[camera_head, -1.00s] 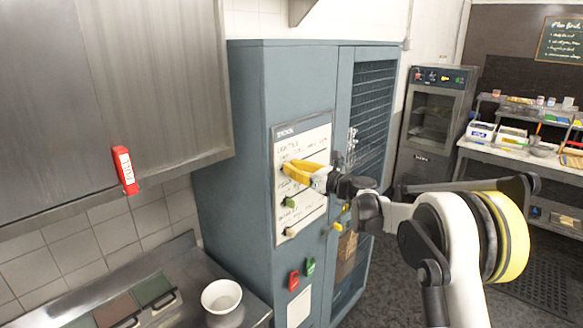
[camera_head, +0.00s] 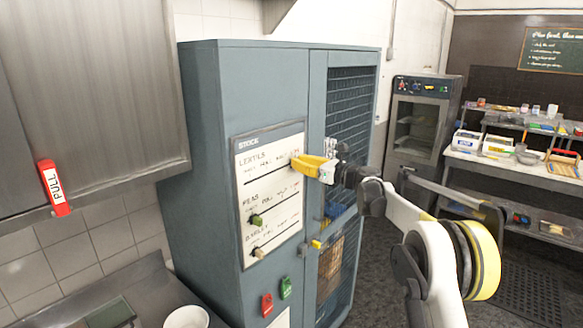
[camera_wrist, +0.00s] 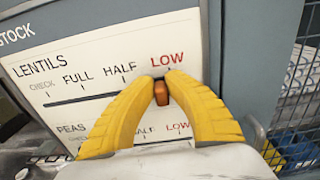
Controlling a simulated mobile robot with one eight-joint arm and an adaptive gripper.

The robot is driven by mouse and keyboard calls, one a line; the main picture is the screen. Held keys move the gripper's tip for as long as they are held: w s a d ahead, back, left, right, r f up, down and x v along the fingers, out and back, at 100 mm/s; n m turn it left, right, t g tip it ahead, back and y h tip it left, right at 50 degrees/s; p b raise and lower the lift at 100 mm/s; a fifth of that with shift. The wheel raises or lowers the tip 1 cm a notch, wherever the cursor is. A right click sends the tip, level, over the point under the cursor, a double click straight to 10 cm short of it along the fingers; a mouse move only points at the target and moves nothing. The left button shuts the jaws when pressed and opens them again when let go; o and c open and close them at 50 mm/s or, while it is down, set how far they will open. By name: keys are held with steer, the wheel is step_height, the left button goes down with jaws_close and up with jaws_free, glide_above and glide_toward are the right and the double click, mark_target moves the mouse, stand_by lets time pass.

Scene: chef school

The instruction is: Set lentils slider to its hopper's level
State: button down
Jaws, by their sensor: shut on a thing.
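The white STOCK board (camera_head: 270,195) is on the blue-grey cabinet's side panel, with LENTILS, PEAS and BARLEY rows. In the wrist view, the LENTILS row (camera_wrist: 95,98) has a black track marked CHECK, FULL, HALF and LOW. My gripper (camera_head: 297,163) has its yellow fingers at the right end of that row. In the wrist view, my gripper (camera_wrist: 161,82) is shut on the orange lentils slider (camera_wrist: 161,95), just below the LOW mark. The hopper's level cannot be made out.
A green knob (camera_head: 256,220) sits on the PEAS row and a pale knob (camera_head: 258,252) on the BARLEY row. The cabinet's mesh door (camera_head: 350,110) is just right of the board. Red (camera_head: 267,305) and green (camera_head: 286,287) tags hang below. A worktop and bowl (camera_head: 186,317) are lower left.

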steer(key=shift+w+d+r, duration=0.1)
steer(key=shift+w+d, duration=0.35)
steer(key=shift+w, duration=0.25)
steer(key=c, duration=1.4)
jaws_free()
steer(key=shift+w+d, duration=0.1)
steer(key=shift+w, duration=0.1)
steer(key=v, duration=1.2)
